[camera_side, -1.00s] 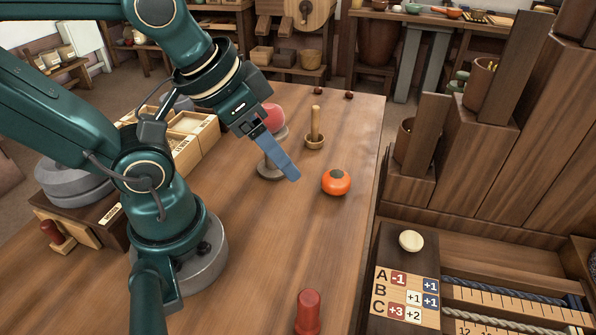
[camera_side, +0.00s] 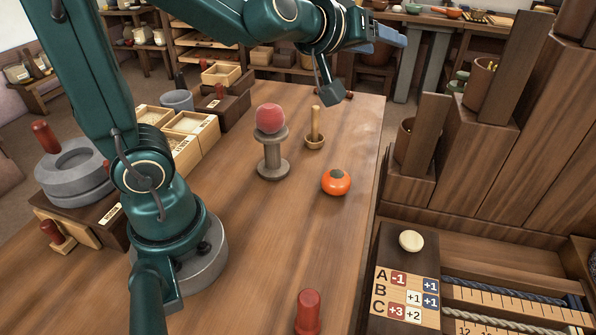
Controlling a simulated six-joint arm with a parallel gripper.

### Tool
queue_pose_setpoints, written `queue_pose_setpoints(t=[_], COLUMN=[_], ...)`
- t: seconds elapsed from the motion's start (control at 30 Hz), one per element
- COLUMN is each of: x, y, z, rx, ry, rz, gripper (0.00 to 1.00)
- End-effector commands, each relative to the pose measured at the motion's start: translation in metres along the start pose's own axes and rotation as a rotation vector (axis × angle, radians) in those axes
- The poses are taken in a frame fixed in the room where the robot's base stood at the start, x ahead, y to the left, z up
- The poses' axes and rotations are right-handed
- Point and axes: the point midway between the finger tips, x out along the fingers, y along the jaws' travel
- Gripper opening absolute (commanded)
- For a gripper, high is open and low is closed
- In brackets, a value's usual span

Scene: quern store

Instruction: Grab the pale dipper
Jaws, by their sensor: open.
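The pale dipper (camera_side: 314,132) stands upright on the table, a small wooden cup with a tall straight handle. It is just right of the spool-shaped stand and behind the orange round object. My gripper (camera_side: 394,40) is up at the top right of the dipper, apart from it, with its blue fingers pointing right. It is open, and I see nothing between the fingers. A dark part of my arm hangs close to the upper right of the dipper's handle, but the dipper shows almost whole.
A red ball (camera_side: 271,118) rests on a grey spool-shaped stand (camera_side: 273,160) left of the dipper. An orange round object (camera_side: 336,182) sits in front of it. A red peg (camera_side: 308,312) stands at the front. The table (camera_side: 250,250) is clear between them.

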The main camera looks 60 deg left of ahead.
Motion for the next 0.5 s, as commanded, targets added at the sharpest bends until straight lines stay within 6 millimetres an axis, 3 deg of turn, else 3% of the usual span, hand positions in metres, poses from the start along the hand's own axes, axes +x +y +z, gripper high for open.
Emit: queue_pose_setpoints(t=[0.03, 0.2, 0.4, 0.5], x=[0.017, 0.052, 0.067, 0.069], y=[-0.017, -0.079, -0.152, -0.176], z=[0.001, 0.005, 0.036, 0.058], rx=[-0.022, -0.048, 0.034, 0.080], ry=[0.030, 0.150, 0.209, 0.187], rz=[-0.074, -0.329, -0.614, -0.700], gripper=[0.58, 0.58, 0.58, 0.58])
